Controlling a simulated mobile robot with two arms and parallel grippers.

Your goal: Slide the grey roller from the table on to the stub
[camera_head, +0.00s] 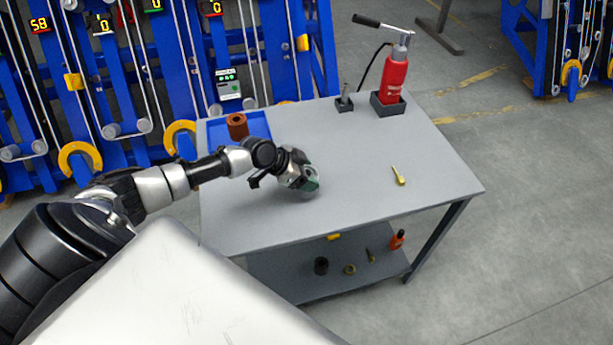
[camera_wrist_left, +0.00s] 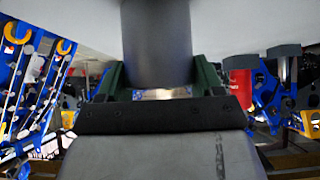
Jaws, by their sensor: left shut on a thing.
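My left gripper (camera_head: 310,184) is low over the middle of the grey table (camera_head: 400,150). In the left wrist view its green fingers (camera_wrist_left: 158,78) are shut on both sides of a dark grey cylinder, the grey roller (camera_wrist_left: 156,40). In the head view the roller is mostly hidden by the gripper. Whether the roller touches the table cannot be told. I cannot tell which part is the stub; several blue frames with small grey rollers (camera_head: 111,130) stand behind the table. My right gripper is not in view.
A blue tray (camera_head: 259,124) with a brown cylinder (camera_head: 237,126) is at the table's back left. A red pump (camera_head: 394,75) and a small block with a pin (camera_head: 344,101) stand at the back right. A brass piece (camera_head: 398,176) lies at the right. The lower shelf (camera_head: 290,285) holds small parts.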

